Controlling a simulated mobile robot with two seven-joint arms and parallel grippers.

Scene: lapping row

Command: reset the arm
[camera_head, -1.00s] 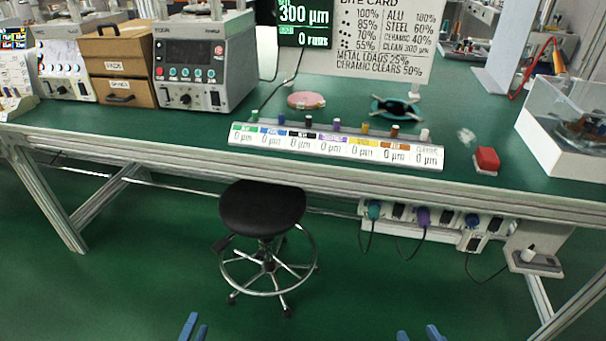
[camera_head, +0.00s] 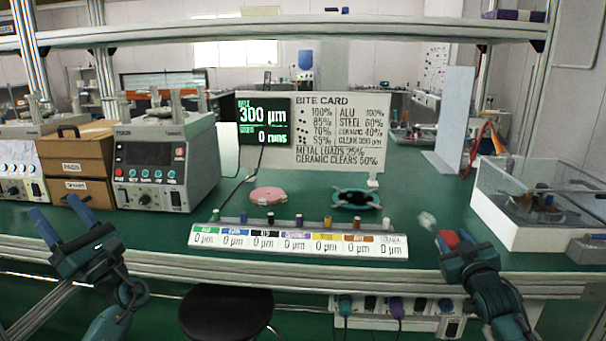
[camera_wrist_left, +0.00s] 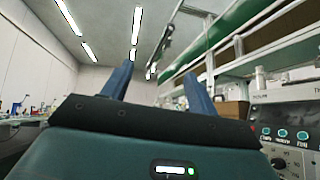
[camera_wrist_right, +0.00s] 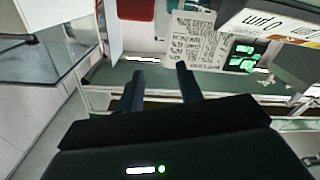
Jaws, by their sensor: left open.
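My left gripper (camera_head: 58,211) is raised at the front left of the bench, below the brown drawer boxes in the head view. Its blue fingers stand apart with nothing between them, as the left wrist view (camera_wrist_left: 157,80) also shows. My right gripper (camera_head: 453,240) is raised at the bench's front right. Its fingers are apart, and the right wrist view (camera_wrist_right: 160,80) shows no object held between them. A red block (camera_head: 449,238) on the bench shows behind the right fingers and is partly hidden by them.
The green bench (camera_head: 300,185) carries a label strip (camera_head: 300,240) with several small pegs, a pink disc (camera_head: 268,196), a dark green ring (camera_head: 356,197), a grey machine (camera_head: 165,155), drawer boxes (camera_head: 78,160) and a clear-walled box (camera_head: 545,185). A black stool (camera_head: 225,312) stands in front.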

